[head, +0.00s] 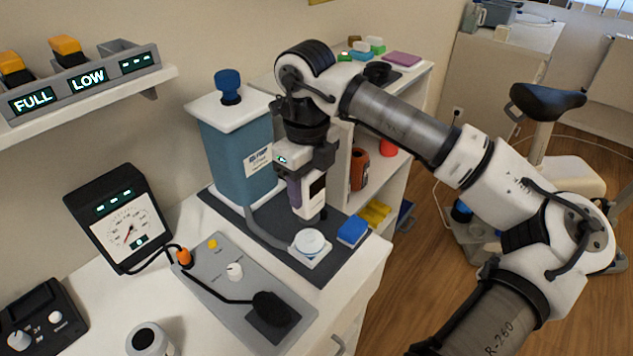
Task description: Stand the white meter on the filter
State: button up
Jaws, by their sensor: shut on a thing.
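My gripper (315,186) points down in the middle of the head view, shut on what appears to be the white meter (305,204). The meter is partly hidden by the dark fingers, and a purple part shows at its left side. It hangs roughly upright, above and slightly behind a round white disc, which looks like the filter (310,242). The filter sits on a small white square base on the dark mat. A gap seems to separate the meter from the filter, but its size is hard to tell.
A blue tank (236,165) with a white top stands close behind left, its grey tube running toward the filter. A blue block (352,230) sits right of the filter. A grey panel (225,285) with knobs and a dial gauge (128,228) stand left. Shelves lie behind right.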

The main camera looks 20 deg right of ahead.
jog(key=shift+f, duration=0.1)
jog(key=shift+f+b, duration=0.85)
jog(key=shift+f, duration=1.15)
jog(key=shift+r, duration=0.2)
jog(key=shift+b, duration=0.55)
jog(key=shift+f+b, duration=1.4)
jog(key=o, duration=1.1)
jog(key=shift+r, duration=0.1)
notch_tip(320, 180, up, 14)
jog(key=shift+f+b, duration=0.15)
jog(key=shift+b, duration=0.7)
